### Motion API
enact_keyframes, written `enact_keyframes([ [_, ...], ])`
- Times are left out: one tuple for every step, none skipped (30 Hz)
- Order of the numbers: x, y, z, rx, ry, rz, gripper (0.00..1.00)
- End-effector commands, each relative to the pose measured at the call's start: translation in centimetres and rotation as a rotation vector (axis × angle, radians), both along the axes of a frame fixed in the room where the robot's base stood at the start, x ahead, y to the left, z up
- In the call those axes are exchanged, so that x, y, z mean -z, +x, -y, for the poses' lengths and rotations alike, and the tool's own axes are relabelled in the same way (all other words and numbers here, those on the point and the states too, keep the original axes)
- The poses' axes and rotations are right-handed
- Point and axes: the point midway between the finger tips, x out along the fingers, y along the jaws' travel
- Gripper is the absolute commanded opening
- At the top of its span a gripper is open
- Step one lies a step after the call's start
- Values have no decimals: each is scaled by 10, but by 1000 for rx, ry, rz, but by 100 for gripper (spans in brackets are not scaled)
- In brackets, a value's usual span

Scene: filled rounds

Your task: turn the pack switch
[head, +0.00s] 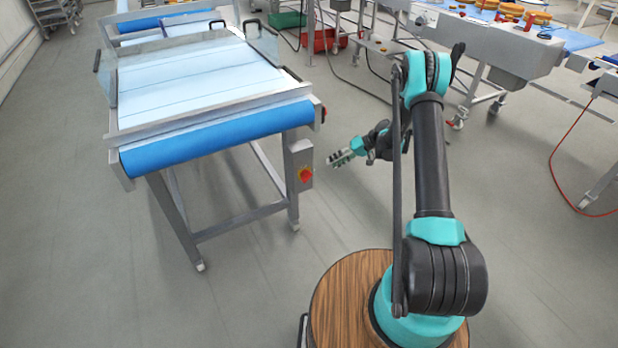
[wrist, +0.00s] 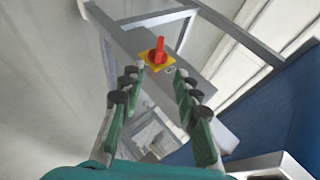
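The pack switch (head: 305,175) is a red rotary handle on a yellow plate. It is fixed to a grey box (head: 301,158) on the front right leg of the blue-belted conveyor table. In the wrist view the red switch (wrist: 158,52) stands ahead, between and beyond the fingertips, its handle roughly upright in the picture. My gripper (head: 333,160) is to the right of the box in the head view, apart from it. In the wrist view my gripper (wrist: 154,74) is open, with green-padded fingers on both sides and nothing between them.
The conveyor (head: 215,135) with its blue belt stands at the left, its metal legs below. Red (head: 323,42) and green (head: 287,20) crates lie behind. More machines (head: 490,45) stand at the right, with a red cable (head: 562,165) on the floor. Open floor surrounds my gripper.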

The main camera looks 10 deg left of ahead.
Motion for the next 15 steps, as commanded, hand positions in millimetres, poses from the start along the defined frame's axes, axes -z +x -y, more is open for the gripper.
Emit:
enact_keyframes([
  [7, -1, -9, -3, 0, 0, 32],
  [11, -1, -14, -2, 0, 1, 32],
  [16, -2, -20, -2, 0, 1, 32],
  [20, -2, -25, -3, -1, 1, 32],
  [23, -3, -29, -3, -1, 1, 32],
  [29, -3, -35, -3, -1, 0, 32],
  [32, -3, -40, -1, 0, 0, 32],
  [36, -4, -45, -2, 0, 1, 32],
  [41, -4, -51, -2, 0, 1, 32],
  [45, -5, -55, -2, 0, 1, 32],
  [48, -5, -60, -3, -1, 0, 32],
  [53, -6, -66, -3, -1, 0, 32],
  [57, -6, -71, -2, 0, 1, 32],
  [61, -6, -75, -1, 0, 0, 32],
  [65, -6, -80, -1, 0, 0, 32],
])
